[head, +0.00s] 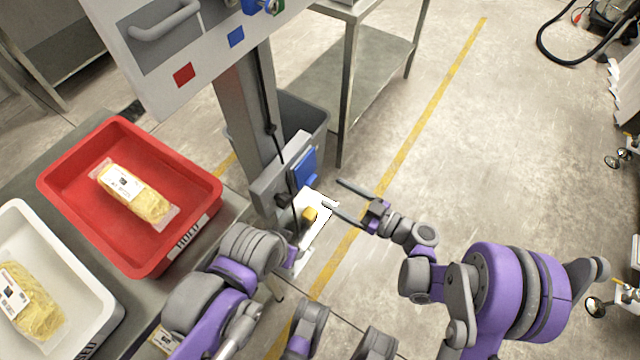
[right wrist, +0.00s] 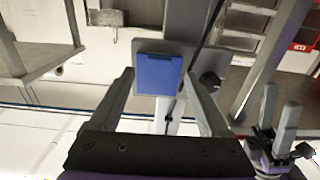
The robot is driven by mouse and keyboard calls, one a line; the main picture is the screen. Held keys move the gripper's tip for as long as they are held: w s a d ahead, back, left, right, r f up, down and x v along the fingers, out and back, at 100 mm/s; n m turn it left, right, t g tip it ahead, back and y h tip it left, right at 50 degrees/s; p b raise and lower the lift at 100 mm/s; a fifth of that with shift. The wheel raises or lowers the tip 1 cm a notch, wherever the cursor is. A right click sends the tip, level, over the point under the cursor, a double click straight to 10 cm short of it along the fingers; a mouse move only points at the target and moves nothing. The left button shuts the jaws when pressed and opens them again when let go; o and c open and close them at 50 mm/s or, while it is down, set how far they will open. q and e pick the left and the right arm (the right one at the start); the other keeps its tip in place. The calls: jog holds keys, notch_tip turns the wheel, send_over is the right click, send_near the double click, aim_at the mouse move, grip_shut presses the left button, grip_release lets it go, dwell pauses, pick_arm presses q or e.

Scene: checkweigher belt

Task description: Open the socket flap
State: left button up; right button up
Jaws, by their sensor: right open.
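The socket's blue flap (head: 304,167) is on a grey box (head: 277,182) low on the machine's post. In the right wrist view the blue flap (right wrist: 160,74) looks closed and lies ahead, between the fingers in the picture. My right gripper (head: 332,194) is open and empty, to the right of the flap and apart from it. A black plug or knob (right wrist: 210,82) sits beside the flap with a dark cable near it. My left gripper (right wrist: 280,112) shows at the right of the right wrist view, its fingers apart and empty; my left arm hides it in the head view.
A red crate (head: 70,160) and a white crate (head: 100,290), each with a wrapped yellow pack, stand on the table at left. A grey bin (head: 315,118) stands behind the post. A steel table (head: 345,60) is beyond. The floor at right is mostly clear.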

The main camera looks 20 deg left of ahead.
aim_at(309, 171)
jog(key=a, duration=0.4)
jog(key=w+a, duration=0.1)
jog(key=shift+a, duration=0.4)
grip_shut()
dwell(1.0)
